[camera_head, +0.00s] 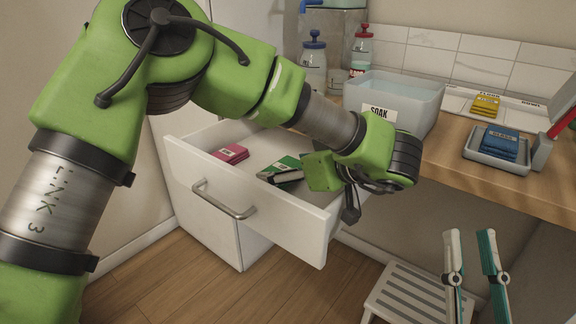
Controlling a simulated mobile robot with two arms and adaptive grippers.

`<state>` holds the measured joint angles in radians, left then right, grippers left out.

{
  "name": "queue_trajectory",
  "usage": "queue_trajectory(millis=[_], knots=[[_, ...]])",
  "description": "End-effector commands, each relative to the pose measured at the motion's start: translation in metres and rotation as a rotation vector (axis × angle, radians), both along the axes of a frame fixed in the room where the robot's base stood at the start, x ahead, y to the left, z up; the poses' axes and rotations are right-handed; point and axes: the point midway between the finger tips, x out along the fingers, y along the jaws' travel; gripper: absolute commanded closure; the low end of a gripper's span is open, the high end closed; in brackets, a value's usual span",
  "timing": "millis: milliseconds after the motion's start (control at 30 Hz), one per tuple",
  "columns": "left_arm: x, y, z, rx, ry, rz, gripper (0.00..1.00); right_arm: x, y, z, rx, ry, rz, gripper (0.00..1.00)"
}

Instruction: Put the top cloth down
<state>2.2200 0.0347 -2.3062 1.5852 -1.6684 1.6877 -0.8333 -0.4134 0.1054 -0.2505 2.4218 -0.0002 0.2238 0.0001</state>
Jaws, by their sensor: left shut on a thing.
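My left gripper (281,174) reaches in from the right side of the open drawer, its fingers pointing left inside it. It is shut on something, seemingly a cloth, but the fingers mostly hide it. Green and white show at the fingers; I cannot tell cloth from finger there. A small stack of pink cloths (231,153) lies in the drawer, left of and apart from the gripper. Blue cloths (499,143) sit in a grey tray (484,157) on the counter. Yellow cloths (485,105) lie farther back. My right gripper (472,236) is open and empty at the lower right.
The white drawer (285,222) is pulled out, with bare floor inside around the pink cloths. A bin labelled SOAK (413,100) stands on the wooden counter (453,168). A slatted stool (405,292) is below.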

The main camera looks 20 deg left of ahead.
Motion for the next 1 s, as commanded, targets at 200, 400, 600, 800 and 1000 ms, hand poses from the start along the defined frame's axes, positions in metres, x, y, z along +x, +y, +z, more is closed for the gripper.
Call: queue_trajectory(millis=[200,400,600,800,1000], knots=[[0.0,0.0,-0.007,0.0,0.001,0.0,0.46,-0.002,0.0,0.002,0.004,-0.013,0.0,0.75],[0.0,0.0,-0.007,0.0,0.0,0.0,0.2,-0.002,0.0,0.002,0.005,-0.014,0.001,0.75],[0.0,0.0,-0.006,0.0,-0.001,0.0,0.2,-0.002,0.0,0.002,0.005,-0.014,0.001,0.75],[0.0,0.0,0.004,0.0,-0.004,0.001,0.2,0.0,0.0,0.002,0.002,-0.007,0.001,0.75],[-0.011,-0.021,0.021,0.001,-0.001,-0.003,0.2,0.019,0.002,-0.025,-0.045,0.156,-0.007,0.75]])
